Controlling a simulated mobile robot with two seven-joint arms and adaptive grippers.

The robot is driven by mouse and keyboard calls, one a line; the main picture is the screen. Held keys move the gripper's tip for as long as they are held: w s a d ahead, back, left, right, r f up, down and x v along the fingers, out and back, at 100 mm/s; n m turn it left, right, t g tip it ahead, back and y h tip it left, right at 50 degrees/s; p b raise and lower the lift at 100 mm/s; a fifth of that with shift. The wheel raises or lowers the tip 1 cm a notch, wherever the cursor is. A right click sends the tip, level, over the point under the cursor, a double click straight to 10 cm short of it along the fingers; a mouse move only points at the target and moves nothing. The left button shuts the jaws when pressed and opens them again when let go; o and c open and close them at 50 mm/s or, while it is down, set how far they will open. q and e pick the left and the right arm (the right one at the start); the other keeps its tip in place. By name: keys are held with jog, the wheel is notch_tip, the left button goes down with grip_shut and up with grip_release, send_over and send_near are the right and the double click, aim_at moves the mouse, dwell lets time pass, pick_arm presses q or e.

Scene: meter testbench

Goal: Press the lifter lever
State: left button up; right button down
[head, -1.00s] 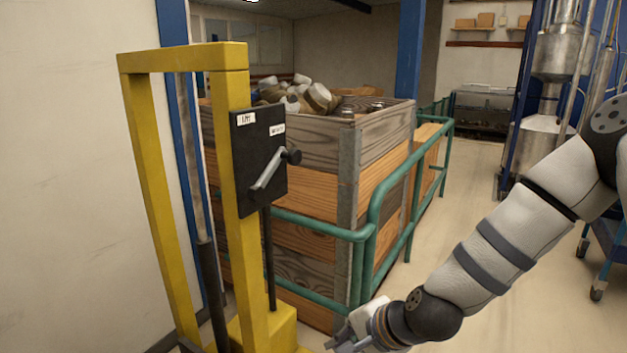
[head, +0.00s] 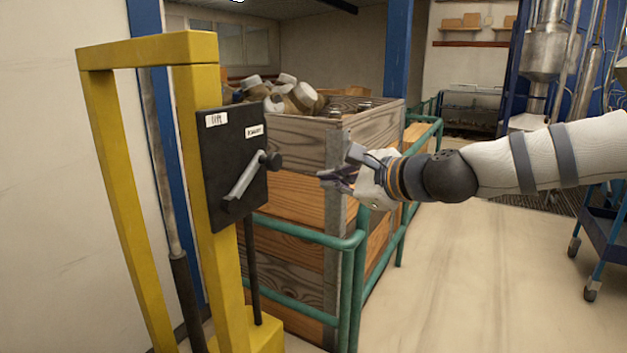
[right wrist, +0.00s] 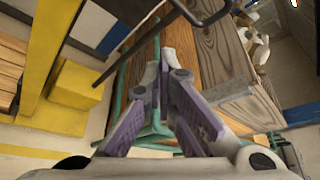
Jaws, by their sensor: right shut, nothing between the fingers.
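The lifter lever (head: 243,179) is a grey handle with a dark knob on a black panel (head: 207,152). The panel is fixed to the yellow lifter frame (head: 214,262) and bears a "lift" label and a second small label. The lever slants from lower left to the knob at upper right. My right gripper (head: 324,179) is to the right of the lever, apart from it, and points left. Its purple-padded fingers meet at the tips in the right wrist view (right wrist: 168,62), with nothing held. My left gripper is not in view.
A wooden crate (head: 290,197) filled with metal parts stands behind the lifter. A green railing (head: 300,232) runs around it, close below my right gripper. A blue cart (head: 604,215) stands at the far right. The floor (head: 470,290) at front right is clear.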

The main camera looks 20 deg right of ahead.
jog(key=f+b+x, duration=0.1)
jog(key=b+x, duration=0.1)
jog(key=x, duration=0.6)
pick_arm(q)
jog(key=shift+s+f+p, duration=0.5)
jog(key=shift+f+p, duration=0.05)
jog(key=shift+p, duration=0.2)
pick_arm(e)
jog(key=a+r, duration=0.2)
jog(key=r, duration=0.1)
jog(key=shift+s+a+r, duration=0.15)
jog(key=shift+s+a, duration=0.25)
